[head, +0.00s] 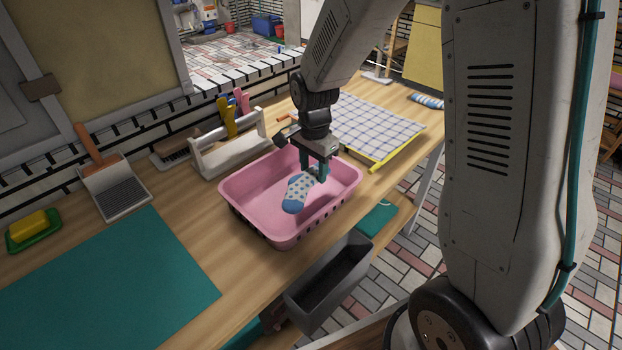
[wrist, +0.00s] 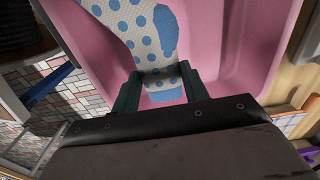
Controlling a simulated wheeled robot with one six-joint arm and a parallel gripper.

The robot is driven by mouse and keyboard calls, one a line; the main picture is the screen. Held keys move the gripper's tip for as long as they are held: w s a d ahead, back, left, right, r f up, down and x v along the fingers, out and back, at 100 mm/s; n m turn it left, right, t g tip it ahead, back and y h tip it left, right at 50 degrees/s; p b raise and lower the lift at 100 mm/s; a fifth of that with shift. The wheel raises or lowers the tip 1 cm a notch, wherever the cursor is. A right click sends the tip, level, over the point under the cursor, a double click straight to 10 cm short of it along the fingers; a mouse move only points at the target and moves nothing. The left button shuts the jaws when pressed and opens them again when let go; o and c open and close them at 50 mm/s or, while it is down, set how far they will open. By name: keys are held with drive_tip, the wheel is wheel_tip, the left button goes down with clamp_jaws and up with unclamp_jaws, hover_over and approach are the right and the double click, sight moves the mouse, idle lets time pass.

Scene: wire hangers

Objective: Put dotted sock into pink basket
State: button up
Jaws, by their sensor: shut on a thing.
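The dotted sock (head: 299,190) is pale with blue dots and a blue toe and heel. My gripper (head: 314,170) is shut on the cuff end of the sock, and the sock hangs out toward the left. Both are over the pink basket (head: 242,213), within its rim in the head view. In the wrist view, the sock (wrist: 144,45) extends away from my gripper (wrist: 159,88) with the pink basket (wrist: 226,45) behind it. I cannot tell whether the sock touches the basket floor.
A grey-white caddy (head: 232,153) with tools stands behind the basket. A checked cloth (head: 375,130) lies to the right. A teal mat (head: 110,285), a dustpan (head: 115,190) and a yellow sponge (head: 29,226) are at left. A dark grey bin (head: 328,283) is at the front edge.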

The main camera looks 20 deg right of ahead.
sight(314, 194)
drive_tip(key=shift+f, duration=1.9)
drive_tip(key=shift+f, duration=0.15)
drive_tip(key=shift+f, duration=0.45)
drive_tip(key=o, duration=1)
drive_tip(key=shift+c, duration=0.2)
